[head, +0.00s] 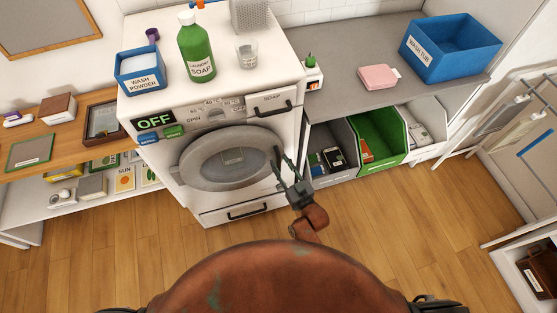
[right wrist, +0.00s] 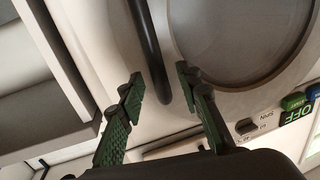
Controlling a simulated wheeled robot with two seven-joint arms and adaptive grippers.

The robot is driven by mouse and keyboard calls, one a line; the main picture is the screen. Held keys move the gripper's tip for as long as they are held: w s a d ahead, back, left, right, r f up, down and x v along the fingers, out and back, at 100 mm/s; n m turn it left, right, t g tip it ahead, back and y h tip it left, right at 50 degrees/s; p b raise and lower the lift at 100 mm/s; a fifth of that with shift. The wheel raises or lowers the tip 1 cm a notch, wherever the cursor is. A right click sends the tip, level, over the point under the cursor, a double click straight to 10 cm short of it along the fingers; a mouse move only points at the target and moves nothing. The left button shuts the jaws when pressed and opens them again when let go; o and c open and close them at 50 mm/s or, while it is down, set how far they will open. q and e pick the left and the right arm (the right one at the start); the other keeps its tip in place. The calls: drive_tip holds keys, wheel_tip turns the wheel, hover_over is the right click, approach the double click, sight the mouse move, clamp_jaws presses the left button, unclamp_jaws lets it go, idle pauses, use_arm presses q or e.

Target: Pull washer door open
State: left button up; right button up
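The white washer (head: 185,195) stands left of the middle in the head view, its "OFF" display lit. Its round grey door (head: 232,158) looks shut. A dark bar handle on the door's right side is partly hidden by my gripper there. In the right wrist view, this handle (right wrist: 150,50) shows clearly beside the round door (right wrist: 240,40). My right gripper (head: 286,168) is open at the door's right edge. In the right wrist view, the fingers of this gripper (right wrist: 160,82) stand apart on either side of the handle's end; contact cannot be told. My left gripper is not in view.
A green soap bottle (head: 197,52), a blue wash powder box (head: 140,75) and a glass (head: 246,55) stand on the washer. Open bins, including a green one (head: 378,135), sit right of the door. The wooden floor (head: 420,220) in front is clear.

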drive_tip(key=shift+x, duration=1.05)
clamp_jaws()
